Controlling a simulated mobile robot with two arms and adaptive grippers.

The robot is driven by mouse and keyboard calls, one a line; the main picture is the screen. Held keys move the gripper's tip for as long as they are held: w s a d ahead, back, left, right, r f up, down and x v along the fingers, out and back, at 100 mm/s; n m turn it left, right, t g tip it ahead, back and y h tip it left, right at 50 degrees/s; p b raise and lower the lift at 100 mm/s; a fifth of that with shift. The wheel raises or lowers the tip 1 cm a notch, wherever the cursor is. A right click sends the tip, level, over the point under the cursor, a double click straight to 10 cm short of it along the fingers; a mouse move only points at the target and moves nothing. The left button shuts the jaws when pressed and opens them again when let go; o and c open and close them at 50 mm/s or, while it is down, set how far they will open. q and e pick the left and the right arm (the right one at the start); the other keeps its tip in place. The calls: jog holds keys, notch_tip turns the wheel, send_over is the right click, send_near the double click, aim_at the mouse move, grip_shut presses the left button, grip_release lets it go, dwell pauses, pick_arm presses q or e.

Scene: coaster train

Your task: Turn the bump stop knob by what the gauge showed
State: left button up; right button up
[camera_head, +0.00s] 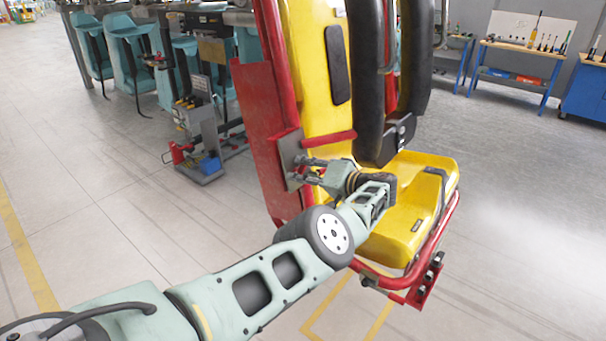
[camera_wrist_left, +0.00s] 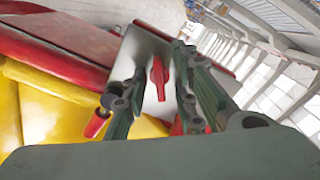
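A red knob (camera_wrist_left: 158,79) sits on a pale metal plate (camera_wrist_left: 150,50) in the left wrist view. The plate also shows in the head view (camera_head: 288,150), fixed to the red side frame of a yellow coaster seat (camera_head: 405,215). My left gripper (camera_head: 300,174) is at this plate. In the wrist view its two fingers are spread, one on each side of the knob, with visible gaps to it. Whether the fingertips reach the plate is not clear. The knob is hidden in the head view. No gauge can be made out. My right gripper is not in view.
Black padded restraints (camera_head: 372,80) hang above the seat, right of my left gripper. A grey cart (camera_head: 200,140) stands on the floor to the left. Workbenches (camera_head: 520,55) stand at the back right.

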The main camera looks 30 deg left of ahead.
pick_arm(q)
jog(key=v, duration=1.2)
jog(key=shift+s, duration=0.15)
